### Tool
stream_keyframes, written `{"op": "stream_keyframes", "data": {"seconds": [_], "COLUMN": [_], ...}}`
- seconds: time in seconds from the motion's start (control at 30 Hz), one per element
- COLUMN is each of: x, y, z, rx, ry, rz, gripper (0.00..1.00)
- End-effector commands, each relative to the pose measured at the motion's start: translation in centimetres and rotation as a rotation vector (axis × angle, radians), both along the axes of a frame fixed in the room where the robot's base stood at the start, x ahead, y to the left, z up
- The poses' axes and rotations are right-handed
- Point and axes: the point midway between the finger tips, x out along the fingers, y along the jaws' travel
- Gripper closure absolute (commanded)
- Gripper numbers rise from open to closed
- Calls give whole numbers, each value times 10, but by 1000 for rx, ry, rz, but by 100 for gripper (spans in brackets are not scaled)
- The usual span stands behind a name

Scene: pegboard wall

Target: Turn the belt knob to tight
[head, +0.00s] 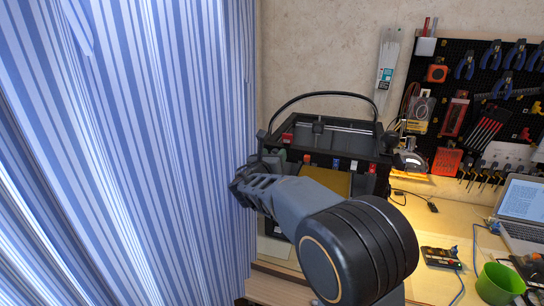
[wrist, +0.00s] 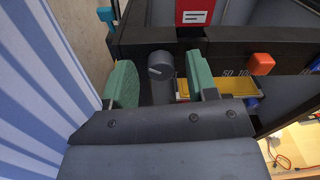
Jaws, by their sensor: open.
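A 3D printer with a black frame (head: 352,160) stands on the bench in the head view. My gripper (head: 262,166) is at the printer's front left corner. In the wrist view, my gripper (wrist: 161,76) is open, with green pads on its fingers. A grey round knob (wrist: 161,64) with a pale pointer line sits between the pads, with a small gap to each side. I cannot read a label telling whether it is the belt knob. My arm hides much of the printer's front in the head view.
A striped curtain (head: 150,150) hangs close on the left. A laptop (head: 522,210) and a green cup (head: 499,284) stand to the right.

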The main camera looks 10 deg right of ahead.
Motion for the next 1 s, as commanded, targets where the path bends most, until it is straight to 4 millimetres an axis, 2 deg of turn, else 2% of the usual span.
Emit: {"op": "stream_keyframes", "data": {"seconds": [0.17,0.67,0.7,1.0], "x": [0,0,0,0], "y": [0,0,5,2], "z": [0,0,0,-2], "rx": [0,-1,0,47], "ry": [0,-1,-1,-34], "rz": [0,0,2,3], "gripper": [47,94,97,97]}}
